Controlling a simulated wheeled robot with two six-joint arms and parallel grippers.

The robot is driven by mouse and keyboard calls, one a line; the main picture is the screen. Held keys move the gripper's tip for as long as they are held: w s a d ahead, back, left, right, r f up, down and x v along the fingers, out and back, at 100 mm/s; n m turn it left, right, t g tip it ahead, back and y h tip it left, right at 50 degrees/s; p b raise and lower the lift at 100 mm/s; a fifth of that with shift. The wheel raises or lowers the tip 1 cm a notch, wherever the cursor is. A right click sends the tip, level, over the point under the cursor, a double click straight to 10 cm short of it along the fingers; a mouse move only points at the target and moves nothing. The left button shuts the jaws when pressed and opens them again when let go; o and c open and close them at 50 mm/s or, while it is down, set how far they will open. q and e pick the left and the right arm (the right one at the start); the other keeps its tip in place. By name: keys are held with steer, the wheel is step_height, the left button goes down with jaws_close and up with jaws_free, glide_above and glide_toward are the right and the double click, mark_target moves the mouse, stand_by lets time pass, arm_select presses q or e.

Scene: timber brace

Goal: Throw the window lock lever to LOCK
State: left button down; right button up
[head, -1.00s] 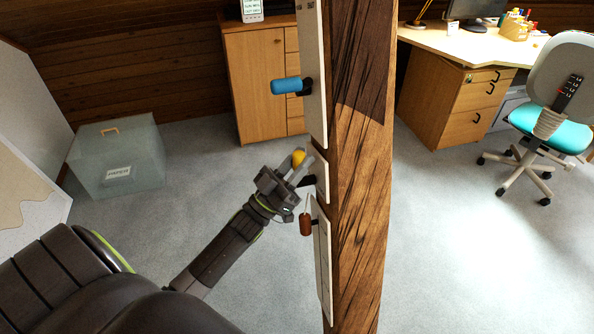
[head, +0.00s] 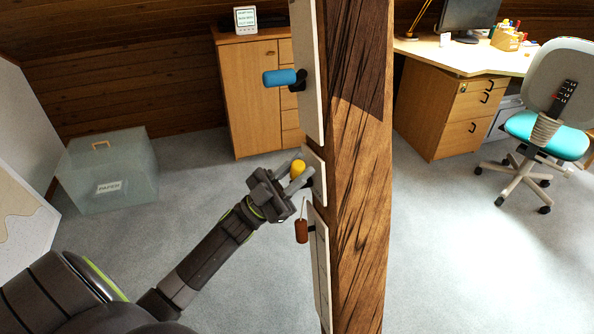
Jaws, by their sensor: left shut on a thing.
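My left gripper (head: 290,176) reaches in from the left and is shut on a lever with a yellow knob (head: 298,167). The lever sits on the middle pale plate (head: 314,170) on the side of the timber post. The fingers hide part of the lever and its dark pivot. A blue handle (head: 280,78) sticks out to the left on the upper plate. A red-brown handle (head: 302,231) hangs by the lower plate. I cannot read any LOCK marking, nor tell from labels which handle is the window lock. My right gripper is not in view.
The timber post (head: 358,180) stands upright just right of the gripper. A clear bin (head: 108,170) is on the floor at left. A wooden cabinet (head: 252,100) stands behind. A desk (head: 455,95) and a swivel chair (head: 545,130) are at right. The carpet between is clear.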

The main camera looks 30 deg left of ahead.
arm_select(q)
steer(key=shift+f, duration=0.1)
steer(key=c, duration=1.2)
jaws_free()
steer(key=b+v, duration=0.5)
steer(key=v, duration=1.2)
steer(key=shift+s+a+f, duration=0.1)
steer(key=shift+s+a, duration=0.05)
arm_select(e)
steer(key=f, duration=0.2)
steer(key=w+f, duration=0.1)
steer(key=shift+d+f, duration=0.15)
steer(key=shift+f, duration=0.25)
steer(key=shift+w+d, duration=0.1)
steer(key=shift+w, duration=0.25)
